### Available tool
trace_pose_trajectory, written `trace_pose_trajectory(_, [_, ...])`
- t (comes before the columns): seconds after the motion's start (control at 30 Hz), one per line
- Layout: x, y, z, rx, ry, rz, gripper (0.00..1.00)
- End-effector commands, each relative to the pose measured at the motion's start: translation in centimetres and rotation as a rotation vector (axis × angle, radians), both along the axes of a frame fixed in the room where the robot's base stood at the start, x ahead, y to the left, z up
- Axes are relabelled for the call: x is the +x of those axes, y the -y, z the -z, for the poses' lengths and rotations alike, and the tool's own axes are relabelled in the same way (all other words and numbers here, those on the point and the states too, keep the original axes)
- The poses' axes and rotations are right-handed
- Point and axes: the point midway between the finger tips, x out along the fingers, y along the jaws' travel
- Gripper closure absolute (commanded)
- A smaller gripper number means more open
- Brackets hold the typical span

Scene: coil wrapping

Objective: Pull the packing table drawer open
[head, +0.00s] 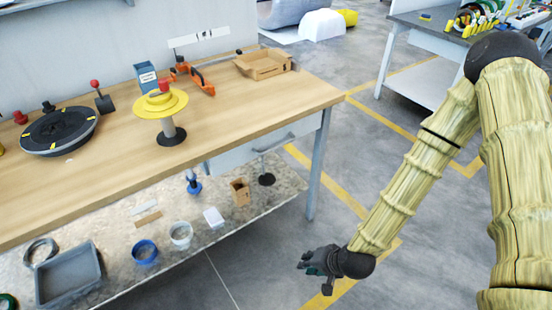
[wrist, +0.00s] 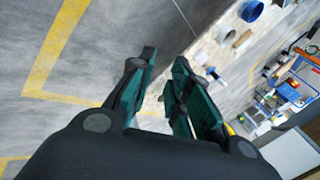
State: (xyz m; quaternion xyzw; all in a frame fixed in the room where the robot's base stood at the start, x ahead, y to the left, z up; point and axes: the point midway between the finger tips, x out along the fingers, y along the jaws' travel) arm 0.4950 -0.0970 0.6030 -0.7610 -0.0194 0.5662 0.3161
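The wooden packing table (head: 110,165) fills the left of the head view. Its pale grey drawer (head: 237,157) sits under the right part of the tabletop, with a grey bar handle (head: 272,143) on its front. The drawer looks shut under the top. My gripper (head: 308,263) is low over the floor, in front of and below the drawer, apart from the handle. In the wrist view my gripper (wrist: 163,72) has its two green-padded fingers spread with nothing between them. I cannot make out the drawer handle in the wrist view.
A lower shelf (head: 115,230) carries a grey tray (head: 68,275), tape rolls and small boxes. On the tabletop stand a yellow spool stand (head: 160,104), a black turntable (head: 60,130) and a cardboard tray (head: 263,64).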

Motion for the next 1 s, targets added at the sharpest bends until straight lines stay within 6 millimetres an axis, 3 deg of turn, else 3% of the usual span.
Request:
trace_pose_trajectory(0.03, [2.8,-1.0,0.3,0.062,0.043,0.044,0.81])
trace_pose_trajectory(0.17, [9.0,-3.2,-2.6,0.22,0.137,0.143,0.81])
trace_pose_trajectory(0.3, [15.4,-4.6,-7.2,0.393,0.24,0.235,0.81])
trace_pose_trajectory(0.43, [19.9,-4.8,-12.0,0.539,0.325,0.298,0.81])
trace_pose_trajectory(0.6, [23.4,-4.2,-17.2,0.672,0.401,0.348,0.81])
trace_pose_trajectory(0.7, [24.3,-4.0,-19.0,0.712,0.424,0.359,0.81])
trace_pose_trajectory(1.0, [26.3,-5.1,-19.4,0.73,0.433,0.364,0.81])
